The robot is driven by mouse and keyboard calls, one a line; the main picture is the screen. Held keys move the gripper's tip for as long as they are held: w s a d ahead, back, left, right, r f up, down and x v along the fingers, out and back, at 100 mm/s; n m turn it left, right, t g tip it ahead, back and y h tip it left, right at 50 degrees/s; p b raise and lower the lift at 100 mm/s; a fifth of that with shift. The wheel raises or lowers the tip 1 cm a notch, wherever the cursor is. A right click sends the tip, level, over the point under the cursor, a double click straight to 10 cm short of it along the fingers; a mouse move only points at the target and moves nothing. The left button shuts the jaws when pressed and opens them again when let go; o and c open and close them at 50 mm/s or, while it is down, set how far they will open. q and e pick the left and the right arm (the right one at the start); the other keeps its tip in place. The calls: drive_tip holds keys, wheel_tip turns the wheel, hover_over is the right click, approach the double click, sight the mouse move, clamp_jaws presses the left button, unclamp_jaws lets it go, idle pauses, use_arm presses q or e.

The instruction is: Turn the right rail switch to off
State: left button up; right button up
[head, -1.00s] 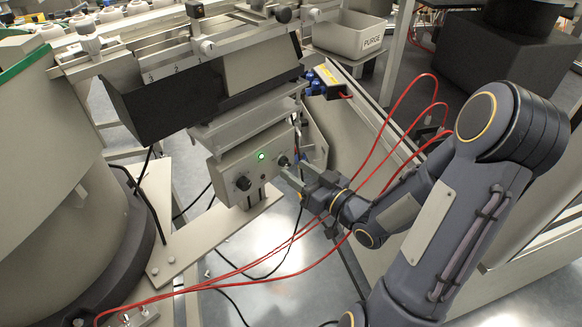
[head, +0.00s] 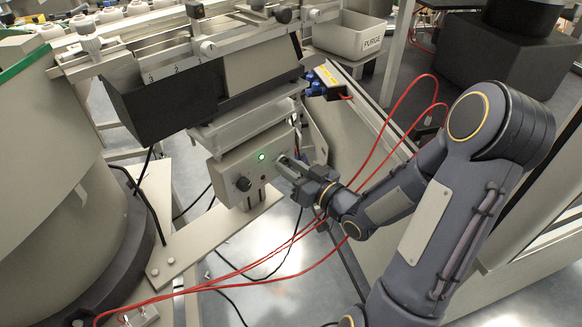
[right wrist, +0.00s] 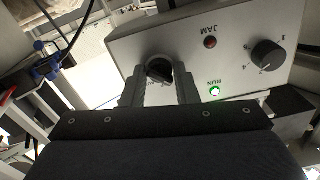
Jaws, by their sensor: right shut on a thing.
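The rail control box (head: 240,172) is a light grey panel below the rail, with a lit green lamp (head: 262,157) and a black dial (head: 243,184) on its face. The right rail switch (right wrist: 159,70) is a round black knob; in the right wrist view it sits between my two fingertips, which close on its sides. My right gripper (head: 284,165) is at the panel's right part and hides the switch in the head view. In the right wrist view the green lamp marked RUN (right wrist: 214,91) is lit. My left gripper is in neither view.
A dark red JAM lamp (right wrist: 210,43) and a numbered dial (right wrist: 266,53) are on the same panel. Red cables (head: 300,240) loop below and behind my right arm. A grey PURGE bin (head: 348,36) stands behind. A large round bowl housing (head: 55,190) fills the left.

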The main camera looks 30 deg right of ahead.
drive_tip(key=m+p, duration=0.1)
drive_tip(key=m, duration=0.3)
drive_tip(key=shift+m, duration=0.3)
drive_tip(key=shift+m+p, duration=0.8)
drive_tip(key=shift+m, duration=1.2)
drive_tip(key=o, duration=1)
drive_tip(key=shift+c, duration=0.2)
drive_tip(key=v, duration=0.7)
drive_tip(key=shift+s, duration=0.4)
